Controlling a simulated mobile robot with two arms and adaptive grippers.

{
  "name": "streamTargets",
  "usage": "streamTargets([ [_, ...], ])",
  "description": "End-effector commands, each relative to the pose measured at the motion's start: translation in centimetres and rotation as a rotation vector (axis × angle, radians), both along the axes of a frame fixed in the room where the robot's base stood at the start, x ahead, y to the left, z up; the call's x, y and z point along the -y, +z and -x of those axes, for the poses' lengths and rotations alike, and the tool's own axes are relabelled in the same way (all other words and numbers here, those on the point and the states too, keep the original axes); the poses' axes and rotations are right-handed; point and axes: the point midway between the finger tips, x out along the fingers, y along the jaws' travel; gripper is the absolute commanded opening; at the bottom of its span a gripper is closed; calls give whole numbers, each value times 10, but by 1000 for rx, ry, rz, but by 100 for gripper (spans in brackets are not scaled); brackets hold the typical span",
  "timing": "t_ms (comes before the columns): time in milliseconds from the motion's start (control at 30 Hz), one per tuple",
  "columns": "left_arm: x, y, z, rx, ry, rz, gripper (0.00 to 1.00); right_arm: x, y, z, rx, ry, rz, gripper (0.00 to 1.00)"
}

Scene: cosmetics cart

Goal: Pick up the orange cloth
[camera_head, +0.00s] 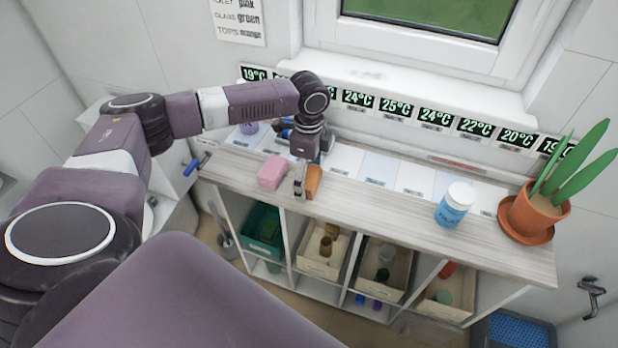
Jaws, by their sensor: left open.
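The orange cloth (314,182) is a small folded block near the front edge of the cart's wooden top (390,208). My left gripper (302,186) reaches down over the top from behind it, open, with its visible finger right beside the cloth's left side. The gripper partly hides the cloth, and I cannot tell whether they touch. A pink cloth (272,171) lies just left of the gripper, apart from it. My right gripper is out of view.
A blue bottle with a white lid (455,205) and a potted plant (533,215) stand to the right. Bins with items (322,256) fill the shelves below. Temperature displays (397,107) line the wall behind. The top between the orange cloth and bottle is mostly clear.

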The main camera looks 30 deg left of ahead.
Motion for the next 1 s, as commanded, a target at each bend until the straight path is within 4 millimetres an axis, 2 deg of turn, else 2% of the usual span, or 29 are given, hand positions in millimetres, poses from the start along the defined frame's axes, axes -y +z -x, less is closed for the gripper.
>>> streamTargets([
  [200, 0, -1, 0, 0, 0, 0, 86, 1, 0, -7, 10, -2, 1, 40],
  [600, 0, -1, 0, 0, -1, 0, 41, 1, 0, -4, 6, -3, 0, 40],
  [867, 1, 0, 0, 1, -1, 1, 41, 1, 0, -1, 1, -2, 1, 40],
  [1000, 1, 7, -1, 2, -1, 0, 41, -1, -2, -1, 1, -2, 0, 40],
])
